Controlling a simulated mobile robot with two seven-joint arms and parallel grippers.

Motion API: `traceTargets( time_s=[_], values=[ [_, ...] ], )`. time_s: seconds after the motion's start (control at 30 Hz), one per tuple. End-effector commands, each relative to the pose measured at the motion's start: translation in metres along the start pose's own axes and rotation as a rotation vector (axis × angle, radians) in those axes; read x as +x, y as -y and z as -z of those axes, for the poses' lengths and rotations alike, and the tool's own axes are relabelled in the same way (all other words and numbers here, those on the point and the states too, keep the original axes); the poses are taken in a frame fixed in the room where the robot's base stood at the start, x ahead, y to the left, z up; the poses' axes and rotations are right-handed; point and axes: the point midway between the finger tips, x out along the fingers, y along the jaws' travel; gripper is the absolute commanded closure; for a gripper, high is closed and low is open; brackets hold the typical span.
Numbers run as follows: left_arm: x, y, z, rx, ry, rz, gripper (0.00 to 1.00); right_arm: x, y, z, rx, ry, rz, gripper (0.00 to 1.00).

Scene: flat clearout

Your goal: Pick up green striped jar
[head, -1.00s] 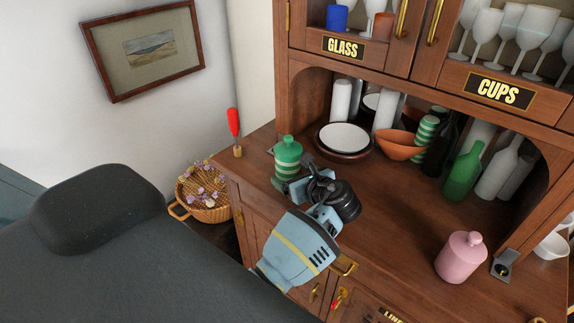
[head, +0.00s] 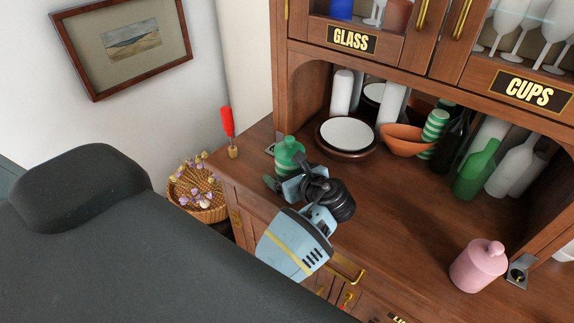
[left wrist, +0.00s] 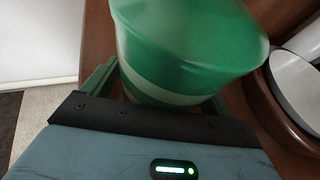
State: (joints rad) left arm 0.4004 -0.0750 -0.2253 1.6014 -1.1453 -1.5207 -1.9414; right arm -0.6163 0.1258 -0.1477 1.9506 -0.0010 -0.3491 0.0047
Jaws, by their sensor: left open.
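The green striped jar (head: 289,152) stands at the left end of the wooden counter, its lid and upper body showing. My left gripper (head: 286,174) is open right at the jar and hides its lower part in the head view. In the left wrist view the jar (left wrist: 188,50) fills the space ahead of the palm, with a pale stripe low on it. One finger shows on each side of it; I cannot tell whether either touches it. My right gripper is not in view.
A white plate (head: 347,133) on a brown dish, an orange bowl (head: 403,141), a green striped cup-like item (head: 435,128) and bottles (head: 475,172) stand behind. A red-handled tool (head: 228,124) is at the left edge. A pink jar (head: 478,266) stands right; the middle counter is clear.

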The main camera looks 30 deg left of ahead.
Motion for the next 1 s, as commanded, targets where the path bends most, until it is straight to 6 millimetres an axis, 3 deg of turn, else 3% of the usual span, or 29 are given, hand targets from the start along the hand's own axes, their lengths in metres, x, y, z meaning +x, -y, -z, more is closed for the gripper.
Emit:
traceTargets(
  time_s=[0.2, 0.6, 1.0],
  values=[
    [-0.0001, -0.0001, 0.0003, 0.0, 0.0, 0.0, 0.17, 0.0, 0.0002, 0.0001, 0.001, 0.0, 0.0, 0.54],
    [0.0002, -0.0001, 0.0001, 0.0, 0.0, -0.001, 0.69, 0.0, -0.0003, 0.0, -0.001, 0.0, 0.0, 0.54],
    [0.0011, 0.0018, -0.0043, -0.001, 0.002, 0.001, 0.7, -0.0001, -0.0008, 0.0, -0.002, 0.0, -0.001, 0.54]
  ],
)
